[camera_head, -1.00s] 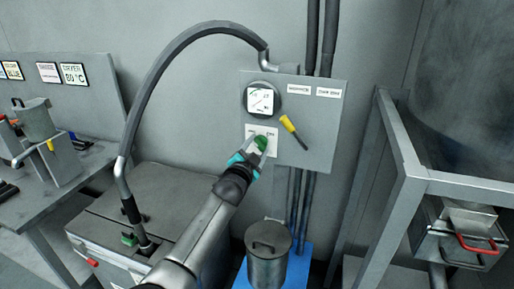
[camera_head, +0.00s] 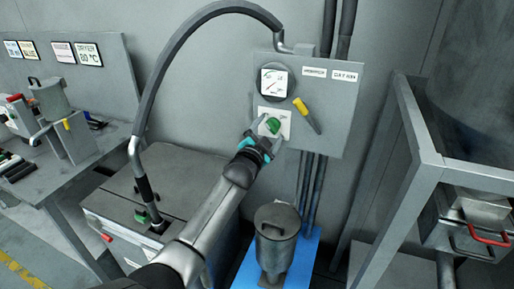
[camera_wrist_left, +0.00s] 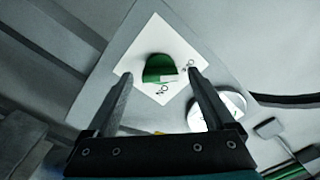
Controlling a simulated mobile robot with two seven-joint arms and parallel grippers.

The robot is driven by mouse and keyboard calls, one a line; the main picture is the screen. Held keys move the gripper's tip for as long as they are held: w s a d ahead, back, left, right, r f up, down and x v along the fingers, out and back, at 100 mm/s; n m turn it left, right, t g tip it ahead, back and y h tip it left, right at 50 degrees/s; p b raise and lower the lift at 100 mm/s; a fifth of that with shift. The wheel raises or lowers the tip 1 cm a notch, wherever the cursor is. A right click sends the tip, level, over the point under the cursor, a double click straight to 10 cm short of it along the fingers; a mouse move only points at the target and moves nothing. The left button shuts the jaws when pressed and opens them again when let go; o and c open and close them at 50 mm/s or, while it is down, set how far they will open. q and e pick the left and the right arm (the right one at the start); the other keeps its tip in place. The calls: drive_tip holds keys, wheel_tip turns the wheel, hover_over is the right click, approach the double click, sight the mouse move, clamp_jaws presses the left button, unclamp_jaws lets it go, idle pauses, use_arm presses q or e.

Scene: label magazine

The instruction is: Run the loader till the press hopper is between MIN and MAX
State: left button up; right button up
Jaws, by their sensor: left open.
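A grey control panel (camera_head: 340,117) on the wall carries a green knob (camera_head: 273,126) on a white plate. A round dial (camera_head: 273,82) with a white face sits above the knob, and a yellow-handled lever (camera_head: 307,115) is to its right. My left gripper (camera_head: 265,138) is open and empty just in front of the knob. In the left wrist view the knob (camera_wrist_left: 160,68) shows beyond and between the two open fingers (camera_wrist_left: 160,82), apart from them, with "ON" lettering on its plate. The dial reading is too small to tell. My right gripper is out of view.
A black hose (camera_head: 165,80) arches from a grey chest (camera_head: 180,180) to the panel. A lidded metal canister (camera_head: 277,245) stands on a blue base below. A bench (camera_head: 82,160) is at left; a grey frame (camera_head: 420,125) and red-handled drawer (camera_head: 470,240) are at right.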

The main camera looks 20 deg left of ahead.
use_arm(q)
drive_tip(key=s+p, duration=0.1)
drive_tip(key=s, duration=1.3)
drive_tip(key=shift+s+a, duration=0.25)
drive_tip(key=s+f+n+g+b, duration=0.1)
drive_tip(key=s+f+g, duration=0.3)
drive_tip(key=f, duration=0.9)
drive_tip(key=s+f+n+g+b, duration=0.15)
drive_tip(key=s+f, duration=0.35)
drive_tip(key=f, duration=0.8)
drive_tip(key=s+f+n+g+b, duration=0.1)
drive_tip(key=s+f+g+b, duration=0.3)
drive_tip(key=f, duration=0.9)
drive_tip(key=s+f+n+g, duration=0.1)
drive_tip(key=s+f+g, duration=0.1)
drive_tip(key=s+f, duration=0.5)
drive_tip(key=s+f+n+g+b, duration=0.1)
drive_tip(key=s+f+g, duration=0.2)
drive_tip(key=s, duration=1.3)
drive_tip(key=s+d+f+n+g, duration=0.1)
drive_tip(key=s+f+g, duration=0.1)
drive_tip(key=s+f, duration=0.8)
drive_tip(key=shift+s+f+y+b, duration=0.3)
drive_tip(key=shift+s+f+b, duration=0.1)
drive_tip(key=shift+s, duration=0.8)
